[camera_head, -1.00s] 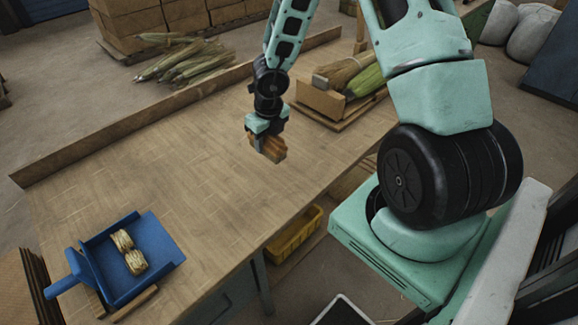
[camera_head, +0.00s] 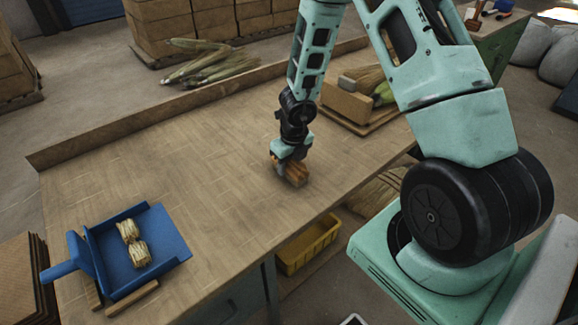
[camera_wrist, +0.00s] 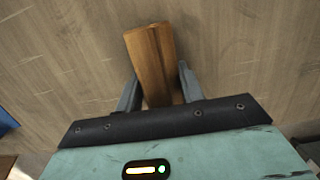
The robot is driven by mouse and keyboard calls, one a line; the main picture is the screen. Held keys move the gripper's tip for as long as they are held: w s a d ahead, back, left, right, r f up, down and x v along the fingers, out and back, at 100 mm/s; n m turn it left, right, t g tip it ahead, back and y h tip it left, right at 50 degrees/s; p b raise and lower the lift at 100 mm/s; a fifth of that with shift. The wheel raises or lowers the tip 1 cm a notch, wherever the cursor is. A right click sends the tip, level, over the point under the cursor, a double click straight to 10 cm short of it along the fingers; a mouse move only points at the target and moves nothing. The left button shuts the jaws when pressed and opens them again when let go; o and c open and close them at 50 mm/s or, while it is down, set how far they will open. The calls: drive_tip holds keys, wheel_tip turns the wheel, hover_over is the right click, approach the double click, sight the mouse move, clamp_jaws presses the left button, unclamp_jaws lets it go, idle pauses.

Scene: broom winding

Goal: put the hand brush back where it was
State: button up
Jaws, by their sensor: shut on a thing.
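The hand brush (camera_head: 297,176) shows as a brown wooden block below my gripper (camera_head: 284,163), over the middle of the workbench (camera_head: 215,150). In the wrist view the brush (camera_wrist: 151,55) sticks out from between the two fingers of my gripper (camera_wrist: 156,88). The gripper is shut on it. The brush's bristles are hidden. I cannot tell whether the brush touches the bench top.
A wooden tray (camera_head: 350,103) with bristles and green husks stands at the back right. A yellow bin (camera_head: 308,246) is under the bench. The bench middle is clear.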

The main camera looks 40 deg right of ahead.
drive_tip(key=shift+f, duration=0.15)
drive_tip(key=o, duration=0.9)
